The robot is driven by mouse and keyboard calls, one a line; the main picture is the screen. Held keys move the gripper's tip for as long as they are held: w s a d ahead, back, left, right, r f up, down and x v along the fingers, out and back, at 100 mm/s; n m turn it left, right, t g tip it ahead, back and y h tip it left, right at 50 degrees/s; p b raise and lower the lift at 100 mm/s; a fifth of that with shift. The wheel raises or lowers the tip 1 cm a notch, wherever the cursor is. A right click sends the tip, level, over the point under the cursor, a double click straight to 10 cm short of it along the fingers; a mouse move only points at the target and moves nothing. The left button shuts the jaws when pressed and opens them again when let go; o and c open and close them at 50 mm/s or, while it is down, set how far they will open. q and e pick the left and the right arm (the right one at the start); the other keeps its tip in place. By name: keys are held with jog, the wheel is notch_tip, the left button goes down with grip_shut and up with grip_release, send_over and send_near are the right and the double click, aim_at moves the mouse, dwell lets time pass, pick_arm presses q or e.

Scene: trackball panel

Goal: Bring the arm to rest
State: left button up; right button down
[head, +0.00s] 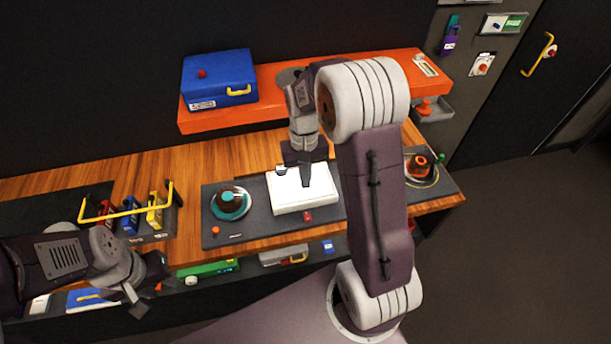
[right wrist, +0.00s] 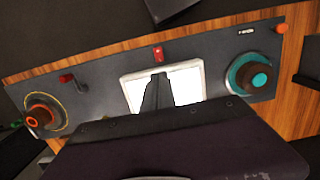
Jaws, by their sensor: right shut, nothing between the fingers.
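My right arm reaches over the dark grey trackball panel (head: 255,225). Its gripper (head: 306,184) is shut and empty, pointing down over the white square plate (head: 288,208). In the right wrist view the closed fingers (right wrist: 158,82) lie across the white plate (right wrist: 190,82); I cannot tell whether they touch it. Whatever is under the fingers is hidden. My left gripper (head: 142,292) hangs at the lower left, in front of the table's front edge; whether its fingers are open is unclear.
A teal-ringed dial (head: 230,203) and an orange-topped knob (head: 418,166) flank the plate. A red switch (head: 308,216) sits before it. A yellow-handled rack (head: 127,212) stands left. Behind, a blue case (head: 219,78) rests on an orange shelf (head: 270,80).

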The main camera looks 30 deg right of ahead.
jog(key=shift+r, duration=0.65)
jog(key=shift+w, duration=0.1)
